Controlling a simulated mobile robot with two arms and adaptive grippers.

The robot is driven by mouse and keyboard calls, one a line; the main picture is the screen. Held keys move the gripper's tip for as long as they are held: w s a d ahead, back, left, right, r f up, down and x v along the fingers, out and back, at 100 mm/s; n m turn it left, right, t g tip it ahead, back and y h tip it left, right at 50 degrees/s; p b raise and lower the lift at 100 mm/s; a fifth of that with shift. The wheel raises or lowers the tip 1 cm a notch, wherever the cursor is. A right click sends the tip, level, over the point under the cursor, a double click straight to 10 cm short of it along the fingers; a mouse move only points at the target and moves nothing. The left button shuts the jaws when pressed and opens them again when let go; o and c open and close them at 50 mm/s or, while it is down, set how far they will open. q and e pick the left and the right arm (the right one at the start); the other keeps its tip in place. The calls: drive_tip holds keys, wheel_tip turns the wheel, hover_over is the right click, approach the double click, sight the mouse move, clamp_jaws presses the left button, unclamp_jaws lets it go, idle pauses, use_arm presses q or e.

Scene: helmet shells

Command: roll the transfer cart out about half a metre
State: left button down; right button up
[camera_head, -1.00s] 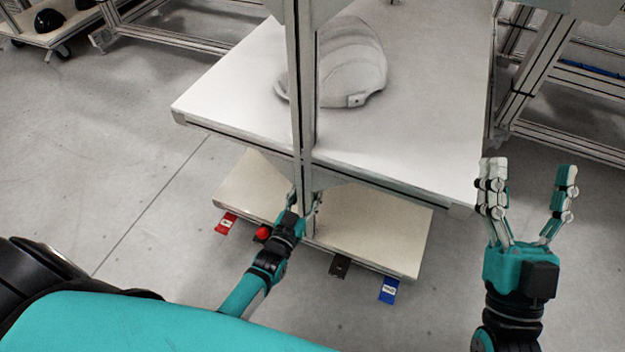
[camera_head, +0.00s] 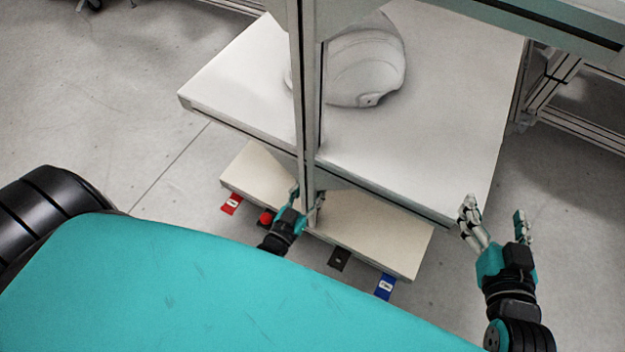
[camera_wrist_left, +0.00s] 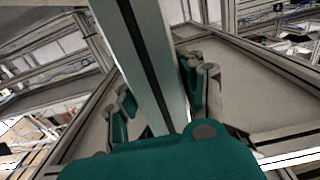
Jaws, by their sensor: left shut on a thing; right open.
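The transfer cart has a pale top board (camera_head: 440,130), a lower shelf (camera_head: 380,235) and a metal upright post (camera_head: 307,90) on its near side. A white helmet shell (camera_head: 365,65) rests on the top board, partly hidden behind the post. My left gripper (camera_head: 308,203) is shut on the post, low down near the lower shelf. The left wrist view shows the post (camera_wrist_left: 145,50) between the fingers of that gripper (camera_wrist_left: 160,95). My right gripper (camera_head: 494,207) is open and empty beside the cart's near right corner. The cart's wheels are hidden.
Red (camera_head: 231,204), black (camera_head: 340,259) and blue (camera_head: 385,287) tags stick out from the lower shelf's near edge, with a red knob (camera_head: 266,217) there. A metal frame (camera_head: 560,90) stands close to the cart's right. The floor at left (camera_head: 110,110) is clear.

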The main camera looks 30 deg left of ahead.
use_arm(q)
drive_tip(key=c, duration=0.8)
unclamp_jaws()
drive_tip(key=shift+o, duration=0.2)
drive_tip(key=s, duration=1.2)
drive_tip(key=shift+a, duration=0.2)
